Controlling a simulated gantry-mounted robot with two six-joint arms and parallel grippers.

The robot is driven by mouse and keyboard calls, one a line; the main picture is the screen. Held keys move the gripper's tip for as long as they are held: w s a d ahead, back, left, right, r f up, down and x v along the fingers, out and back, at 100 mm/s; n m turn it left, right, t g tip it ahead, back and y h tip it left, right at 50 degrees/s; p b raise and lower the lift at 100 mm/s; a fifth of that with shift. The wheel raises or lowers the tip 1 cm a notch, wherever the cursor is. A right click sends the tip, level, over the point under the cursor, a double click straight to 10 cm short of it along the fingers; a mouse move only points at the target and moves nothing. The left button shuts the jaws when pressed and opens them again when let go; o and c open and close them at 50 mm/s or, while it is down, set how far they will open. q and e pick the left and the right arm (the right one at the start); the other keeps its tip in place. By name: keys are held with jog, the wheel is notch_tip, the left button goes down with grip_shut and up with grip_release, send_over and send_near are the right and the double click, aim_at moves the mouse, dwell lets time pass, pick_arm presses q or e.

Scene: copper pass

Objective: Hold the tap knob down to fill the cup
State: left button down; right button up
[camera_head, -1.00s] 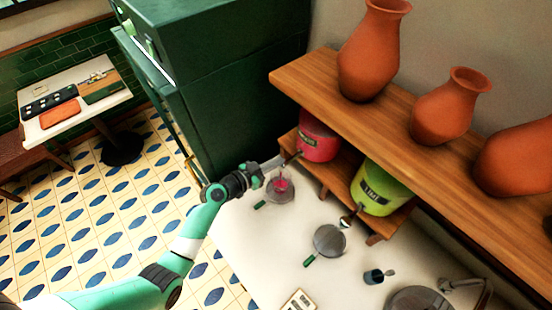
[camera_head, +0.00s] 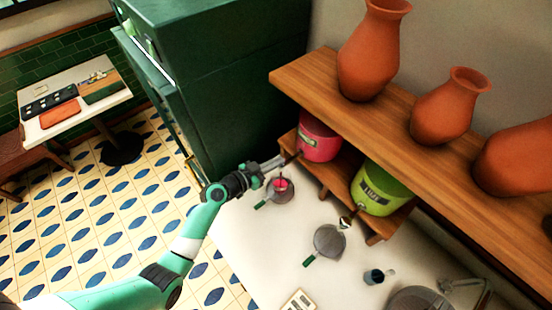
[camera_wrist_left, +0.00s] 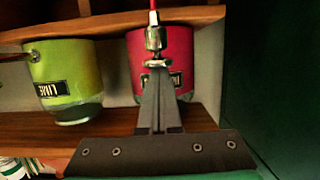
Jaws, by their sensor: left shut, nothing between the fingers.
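The pink-red dispenser (camera_head: 318,138) sits on the low wooden shelf beside the green cabinet. My left gripper (camera_head: 279,162) is shut and empty, its tips up at the front of this dispenser. In the left wrist view, which is upside down, the closed fingers (camera_wrist_left: 158,92) reach to the metal tap (camera_wrist_left: 156,42) and overlap its knob end; exact contact is unclear. A thin red streak (camera_wrist_left: 152,5) like liquid runs from the tap's spout. A cup with red contents (camera_head: 281,184) stands below, on a round grey piece with a green handle. My right gripper is not in view.
A lime-green dispenser (camera_head: 378,186) labelled LIME stands to the right on the shelf. A second green-handled round piece (camera_head: 328,241) and a small dark cup (camera_head: 374,277) are on the white counter. Clay vases (camera_head: 440,108) line the upper shelf (camera_head: 390,130).

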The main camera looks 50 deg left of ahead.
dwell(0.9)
pick_arm(q)
jog(key=s+r+p, duration=0.2)
jog(key=s+r, duration=0.4)
jog(key=s, duration=0.3)
jog(key=shift+s+a+r, duration=0.25)
jog(key=shift+s+r, duration=0.05)
dwell(0.3)
